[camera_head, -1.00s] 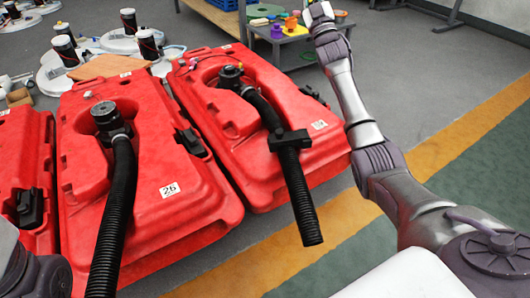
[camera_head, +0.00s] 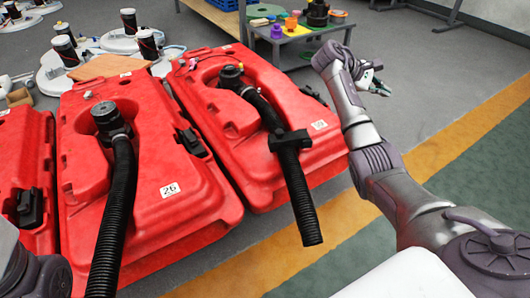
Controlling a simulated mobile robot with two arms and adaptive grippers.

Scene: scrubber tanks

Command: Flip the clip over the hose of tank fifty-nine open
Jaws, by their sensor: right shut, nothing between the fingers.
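The red tank (camera_head: 230,120) on the right has a small white label (camera_head: 319,125) whose number is hard to read. A black ribbed hose (camera_head: 300,197) runs from its black cap (camera_head: 231,74) over its front edge. A black clip (camera_head: 289,140) lies across the hose near that edge and looks closed over it. My right gripper (camera_head: 383,89) is to the right of this tank, above the grey floor, apart from the clip and hose. It is small in view, shut and empty. Only part of my left arm shows at the lower left; its gripper is out of view.
Another red tank (camera_head: 150,180), labelled 26, stands close on the left with its own hose (camera_head: 112,225). A third red tank (camera_head: 22,165) is at the left edge. A low table (camera_head: 295,62) with pots stands behind. The floor to the right is clear.

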